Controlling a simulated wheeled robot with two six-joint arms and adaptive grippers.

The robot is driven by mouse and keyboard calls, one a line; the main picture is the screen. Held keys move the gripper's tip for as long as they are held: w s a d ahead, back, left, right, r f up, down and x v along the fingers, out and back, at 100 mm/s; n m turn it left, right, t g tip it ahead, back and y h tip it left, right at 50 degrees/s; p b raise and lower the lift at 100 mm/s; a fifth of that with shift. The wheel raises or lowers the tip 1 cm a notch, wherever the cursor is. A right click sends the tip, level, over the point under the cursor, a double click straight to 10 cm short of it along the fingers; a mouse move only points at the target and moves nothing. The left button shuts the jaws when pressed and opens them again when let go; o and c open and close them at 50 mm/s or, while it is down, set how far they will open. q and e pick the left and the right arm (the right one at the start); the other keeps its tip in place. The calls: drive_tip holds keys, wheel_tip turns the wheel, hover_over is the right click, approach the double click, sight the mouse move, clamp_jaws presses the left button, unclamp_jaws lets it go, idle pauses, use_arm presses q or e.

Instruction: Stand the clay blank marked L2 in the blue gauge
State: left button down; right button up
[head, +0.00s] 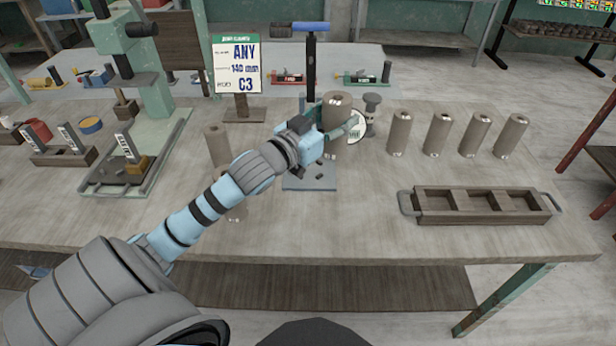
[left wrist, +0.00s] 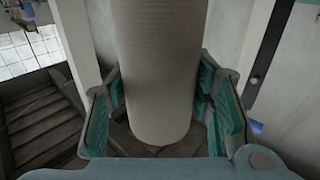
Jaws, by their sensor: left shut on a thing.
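My left gripper (head: 333,137) is shut on a grey-brown clay blank (head: 337,104). The blank is upright between the two teal fingers in the left wrist view (left wrist: 158,70). Any mark on it is not legible, so I cannot tell if it is L2. The blue gauge has a flat blue base (head: 310,185) and a dark post with a blue bar (head: 311,27) on top. The blank is over the rear of the base, beside the post. My wrist and fingers hide its lower end in the head view, and I cannot tell whether it touches the base. My right gripper is not in view.
Several clay blanks (head: 437,133) stand in a row on the right. Another blank (head: 216,146) stands left of my forearm. A wooden tray (head: 480,218) with handles lies front right. A sign (head: 238,65) reads ANY, 140 and C3. A green press (head: 150,90) stands on the left.

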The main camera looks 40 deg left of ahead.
use_arm(q)
drive_tip(key=w+a+r+n+y+b, duration=0.35)
drive_tip(key=w+a+y, duration=0.2)
drive_tip(key=a, duration=0.45)
drive_tip(key=shift+g, duration=0.3)
drive_tip(key=f+b, duration=0.1)
drive_tip(key=f, duration=0.5)
drive_tip(key=f+b, duration=0.2)
drive_tip(key=f, duration=0.4)
drive_tip(key=s+f+b, duration=0.1)
drive_tip(key=f+b, duration=0.1)
drive_tip(key=f, duration=0.5)
drive_tip(key=c, duration=0.8)
unclamp_jaws()
drive_tip(key=shift+o, duration=0.2)
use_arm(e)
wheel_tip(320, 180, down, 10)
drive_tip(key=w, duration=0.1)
use_arm(q)
drive_tip(key=shift+s, duration=0.15)
drive_tip(key=v, duration=1.1)
drive_tip(key=shift+s+d, duration=0.2)
drive_tip(key=shift+s, duration=0.15)
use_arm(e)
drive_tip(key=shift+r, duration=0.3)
use_arm(q)
drive_tip(key=shift+r, duration=0.1)
